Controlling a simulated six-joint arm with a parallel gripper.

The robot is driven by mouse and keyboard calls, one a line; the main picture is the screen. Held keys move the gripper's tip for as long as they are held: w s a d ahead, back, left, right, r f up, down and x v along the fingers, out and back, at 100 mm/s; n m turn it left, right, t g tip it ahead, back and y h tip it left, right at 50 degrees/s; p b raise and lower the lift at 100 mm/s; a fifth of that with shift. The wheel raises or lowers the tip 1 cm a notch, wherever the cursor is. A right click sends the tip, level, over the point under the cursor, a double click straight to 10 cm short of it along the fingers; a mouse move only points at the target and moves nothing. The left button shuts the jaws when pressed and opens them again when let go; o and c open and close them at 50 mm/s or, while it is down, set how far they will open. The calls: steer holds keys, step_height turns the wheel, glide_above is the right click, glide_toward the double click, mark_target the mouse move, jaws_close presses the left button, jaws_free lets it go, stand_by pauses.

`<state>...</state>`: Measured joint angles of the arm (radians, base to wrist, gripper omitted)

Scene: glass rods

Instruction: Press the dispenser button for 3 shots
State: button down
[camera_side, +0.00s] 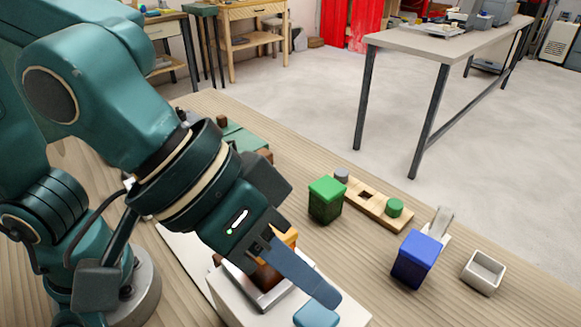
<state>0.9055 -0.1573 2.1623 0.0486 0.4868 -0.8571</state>
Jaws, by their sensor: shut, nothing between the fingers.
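A pale box-shaped unit (232,302), which looks like the dispenser, stands at the bottom centre and is cut off by the picture's lower edge. An orange and brown part with a metal frame (272,299) sits on it, half hidden behind my gripper. My gripper (325,296) is shut and empty, with its long blue-grey fingers slanting down to the right over the unit. A rounded blue piece (316,315) shows right below the fingertips. I cannot tell whether it is the button or part of the fingers, nor whether there is contact.
A green-lidded container (326,200), a wooden board with round pegs (371,206), a blue-lidded container (416,258) and a small open pale box (483,272) stand to the right on the wooden table. Bare tabletop (350,262) lies between the unit and the blue container.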

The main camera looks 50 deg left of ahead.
steer(key=shift+r, duration=1.35)
steer(key=shift+w+a, duration=0.1)
steer(key=shift+w, duration=0.1)
steer(key=w+a+r+n+t+y, duration=0.1)
steer(key=w+a+n+t+y, duration=0.3)
steer(key=a, duration=0.9)
steer(key=s+a+f+m+g+y, duration=0.1)
steer(key=s+a+f+m+g, duration=0.2)
steer(key=a, duration=0.5)
step_height(320, 180, down, 2)
steer(key=shift+s+a+f+y, duration=0.1)
steer(key=shift+s+a+y, duration=0.25)
steer(key=shift+s, duration=0.4)
